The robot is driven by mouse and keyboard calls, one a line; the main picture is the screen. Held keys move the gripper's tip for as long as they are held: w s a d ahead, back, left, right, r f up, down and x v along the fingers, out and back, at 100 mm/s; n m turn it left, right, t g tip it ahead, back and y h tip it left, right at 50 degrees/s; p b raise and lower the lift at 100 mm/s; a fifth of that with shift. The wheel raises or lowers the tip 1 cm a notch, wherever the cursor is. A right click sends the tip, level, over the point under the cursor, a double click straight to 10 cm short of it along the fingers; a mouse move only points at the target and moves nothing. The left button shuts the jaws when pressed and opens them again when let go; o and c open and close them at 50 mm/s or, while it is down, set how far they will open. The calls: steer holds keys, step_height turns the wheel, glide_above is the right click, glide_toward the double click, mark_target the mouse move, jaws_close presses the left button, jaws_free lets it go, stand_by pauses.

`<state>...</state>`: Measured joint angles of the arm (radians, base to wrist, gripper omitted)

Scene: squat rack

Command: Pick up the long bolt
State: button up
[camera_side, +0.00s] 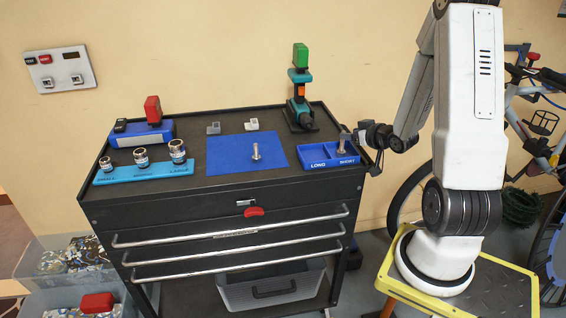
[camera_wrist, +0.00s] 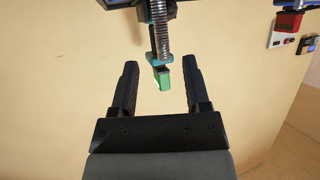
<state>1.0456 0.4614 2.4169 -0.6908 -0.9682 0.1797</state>
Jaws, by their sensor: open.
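A grey threaded bolt (camera_side: 343,143) stands in the right compartment, marked SHORT, of the blue tray (camera_side: 318,163). A second bolt (camera_side: 256,153) stands upright on the blue mat (camera_side: 225,157). The tray bolt looks the longer of the two, but I cannot be sure. My gripper (camera_side: 372,136) is just right of the tray bolt, pointing left. In the wrist view, my gripper (camera_wrist: 160,75) is open with nothing between its fingers.
A teal drill with a green top (camera_side: 300,90) stands behind the tray. Several sockets (camera_side: 142,158) stand on a light-blue rack at left.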

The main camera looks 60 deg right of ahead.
mark_target(342, 143)
steer(key=shift+w+d+f, duration=0.1)
steer(key=shift+w, duration=0.15)
steer(key=shift+x, duration=2.55)
steer(key=shift+f, duration=0.15)
jaws_close()
